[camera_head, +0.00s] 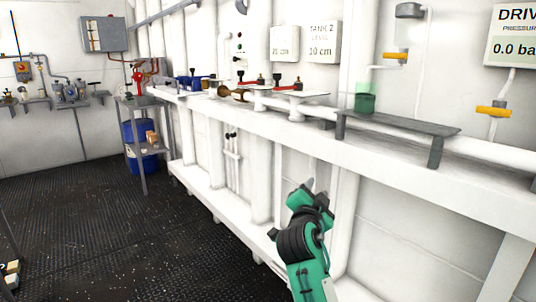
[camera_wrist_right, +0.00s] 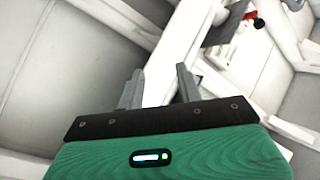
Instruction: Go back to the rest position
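My right gripper (camera_head: 309,186) is in the lower middle of the head view, on its green and black arm, in front of the white wall below the long shelf. In the right wrist view its two grey fingers (camera_wrist_right: 158,90) stand apart with nothing between them. It is open and empty. White structure shows behind the fingers. My left gripper is not in the head view.
A long white ledge (camera_head: 237,117) runs along the wall, bearing valves, a green cup (camera_head: 365,98) and a grey bench (camera_head: 402,122). A grey stand (camera_head: 136,129) with a blue drum (camera_head: 145,164) is farther back. The dark deck (camera_head: 110,230) at left is mostly clear.

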